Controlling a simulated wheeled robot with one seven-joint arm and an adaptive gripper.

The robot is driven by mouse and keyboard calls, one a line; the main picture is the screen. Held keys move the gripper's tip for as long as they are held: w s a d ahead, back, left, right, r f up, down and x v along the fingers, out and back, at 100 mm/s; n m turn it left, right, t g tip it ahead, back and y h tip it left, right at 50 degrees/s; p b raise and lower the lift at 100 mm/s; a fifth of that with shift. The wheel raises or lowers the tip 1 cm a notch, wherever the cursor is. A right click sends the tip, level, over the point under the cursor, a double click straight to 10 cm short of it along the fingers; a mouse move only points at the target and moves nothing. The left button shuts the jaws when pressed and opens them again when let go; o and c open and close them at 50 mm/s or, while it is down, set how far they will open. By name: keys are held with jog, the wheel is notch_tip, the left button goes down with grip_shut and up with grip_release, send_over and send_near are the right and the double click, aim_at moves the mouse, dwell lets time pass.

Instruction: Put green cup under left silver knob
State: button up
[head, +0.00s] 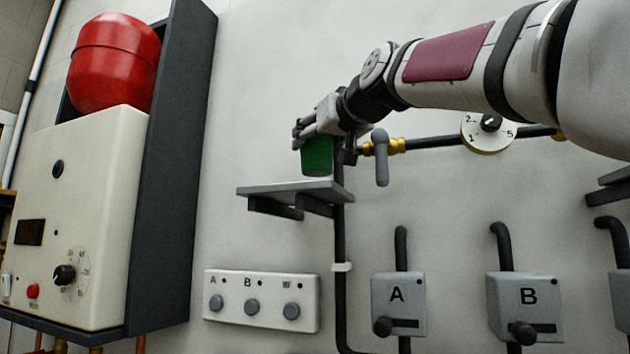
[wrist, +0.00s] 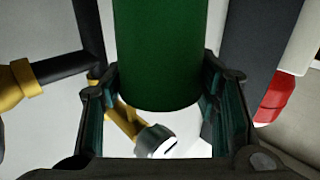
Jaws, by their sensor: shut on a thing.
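The green cup (head: 317,157) is between the fingers of my gripper (head: 318,128). It is upright in the head view, just above the small grey shelf (head: 290,188); I cannot tell if it touches. In the wrist view the cup (wrist: 160,50) fills the gap between both fingers (wrist: 160,105), which are shut on it. A round silver knob (wrist: 157,141) on a brass fitting shows beyond the cup there. In the head view my gripper hides the place above the cup, and I see no round silver knob there.
A grey lever (head: 381,160) on a brass valve sits close right of my gripper. A black pipe (head: 341,240) runs down behind the shelf. A dial (head: 488,131), a button panel (head: 262,300), boxes A (head: 398,300) and B (head: 525,300), and a boiler (head: 75,220) are around.

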aim_at(328, 153)
jog(key=shift+d+f, duration=0.1)
jog(key=shift+d, duration=0.45)
jog(key=shift+f, duration=1.7)
jog(key=shift+f, duration=0.1)
jog(key=o, duration=1)
jog(key=shift+w, duration=0.1)
jog(key=b+v, duration=0.2)
jog(key=v, duration=1)
